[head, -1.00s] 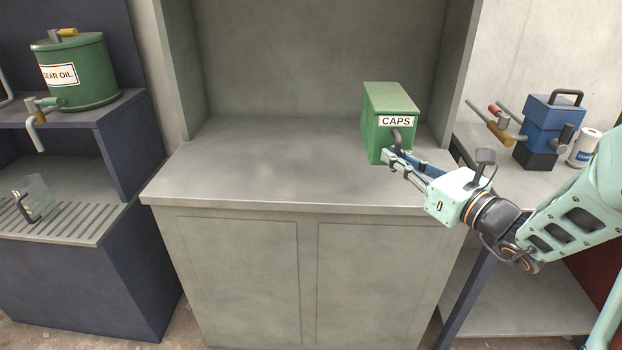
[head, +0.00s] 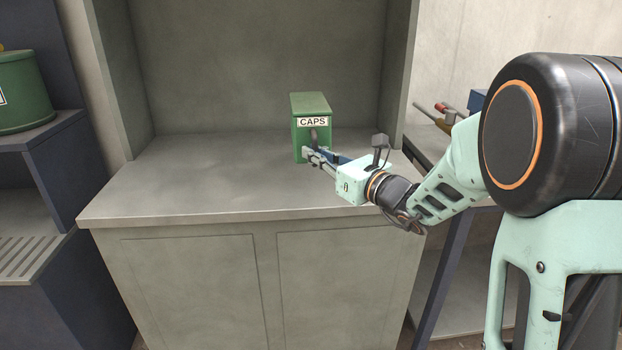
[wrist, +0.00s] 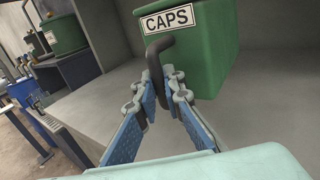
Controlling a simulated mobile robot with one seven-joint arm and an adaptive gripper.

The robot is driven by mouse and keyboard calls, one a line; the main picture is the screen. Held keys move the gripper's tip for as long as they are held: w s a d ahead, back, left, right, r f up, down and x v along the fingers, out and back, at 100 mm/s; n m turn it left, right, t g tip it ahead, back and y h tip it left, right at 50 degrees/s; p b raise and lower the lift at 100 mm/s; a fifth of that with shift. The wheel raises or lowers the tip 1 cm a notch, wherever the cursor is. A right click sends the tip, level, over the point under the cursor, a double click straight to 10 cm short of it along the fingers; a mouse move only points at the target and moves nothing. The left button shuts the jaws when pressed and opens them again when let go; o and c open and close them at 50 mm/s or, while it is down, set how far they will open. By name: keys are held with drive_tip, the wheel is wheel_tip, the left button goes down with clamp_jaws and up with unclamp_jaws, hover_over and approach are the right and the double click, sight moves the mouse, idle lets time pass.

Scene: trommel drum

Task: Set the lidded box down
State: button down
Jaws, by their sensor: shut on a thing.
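The lidded box is green with a white "CAPS" label and a dark curved handle on its front. In the head view the box (head: 306,105) is upright at the right part of the cabinet's counter, towards the back. My gripper (head: 311,155) is at the front of the box and shut on the handle. In the wrist view the fingers of my gripper (wrist: 162,85) close around the dark handle, and the box (wrist: 208,55) fills the top right. Whether the base of the box touches the counter I cannot tell for sure.
The grey counter (head: 190,185) is clear to the left of the box. Side walls and a back panel enclose it. A green drum (head: 22,95) stands on a dark shelf at left. A side bench with a blue device (head: 477,100) is at right, partly behind my arm.

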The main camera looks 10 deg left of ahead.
drive_tip(key=w+f, duration=0.1)
drive_tip(key=w+a+f, duration=0.1)
drive_tip(key=f, duration=0.1)
drive_tip(key=shift+w+a+f+b, duration=0.2)
drive_tip(key=shift+w+f+b, duration=0.1)
drive_tip(key=shift+w+b, duration=0.1)
drive_tip(key=f, duration=0.1)
drive_tip(key=f+b, duration=0.1)
drive_tip(key=f, duration=0.1)
drive_tip(key=shift+w+a+f, duration=0.1)
drive_tip(key=shift+w+f, duration=0.1)
drive_tip(key=shift+f, duration=0.05)
drive_tip(key=c, duration=2)
unclamp_jaws()
drive_tip(key=shift+f, duration=0.1)
drive_tip(key=shift+c, duration=0.2)
drive_tip(key=p+v, duration=0.1)
drive_tip(key=v, duration=1.1)
drive_tip(key=shift+p, duration=0.3)
